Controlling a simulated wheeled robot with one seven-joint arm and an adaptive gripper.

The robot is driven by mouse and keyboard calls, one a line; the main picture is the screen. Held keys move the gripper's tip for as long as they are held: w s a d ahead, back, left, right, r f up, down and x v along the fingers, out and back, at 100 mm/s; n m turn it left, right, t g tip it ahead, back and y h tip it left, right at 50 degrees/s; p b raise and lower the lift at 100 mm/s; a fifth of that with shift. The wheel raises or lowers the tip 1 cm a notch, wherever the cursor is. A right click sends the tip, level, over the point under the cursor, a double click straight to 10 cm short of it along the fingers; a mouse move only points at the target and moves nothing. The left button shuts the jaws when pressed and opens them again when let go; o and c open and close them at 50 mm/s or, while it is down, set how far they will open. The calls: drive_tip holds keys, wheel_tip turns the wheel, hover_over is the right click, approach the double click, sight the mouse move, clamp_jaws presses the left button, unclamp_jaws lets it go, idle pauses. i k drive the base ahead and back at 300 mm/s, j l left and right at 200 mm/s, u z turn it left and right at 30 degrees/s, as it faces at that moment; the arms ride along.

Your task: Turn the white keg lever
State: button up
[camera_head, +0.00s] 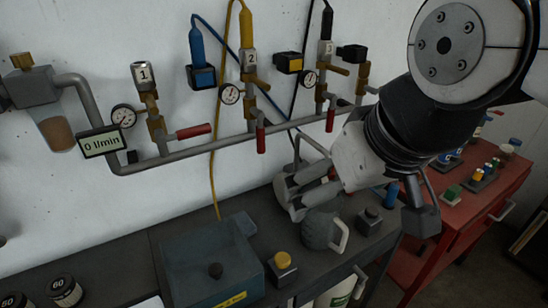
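A white curved lever (342,236) stands out from the right side of a dark rounded fitting (318,230) on the dark bench. A white keg (337,292) with a green marking shows partly below the bench edge. I take this lever to be the keg lever, but its link to the keg is hidden. My gripper (296,193) comes in from the upper right, with its grey fingers just above and left of the fitting and lever. It looks apart from the lever. Nothing shows held in it, and its finger gap is not clear.
A pipe (200,148) with red-handled valves and gauges runs along the wall behind. A red cart (470,215) stands at right.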

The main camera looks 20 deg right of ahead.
sight(360, 287)
drive_tip(key=z, duration=0.75)
drive_tip(key=i+l+u, duration=0.1)
drive_tip(key=l, duration=0.2)
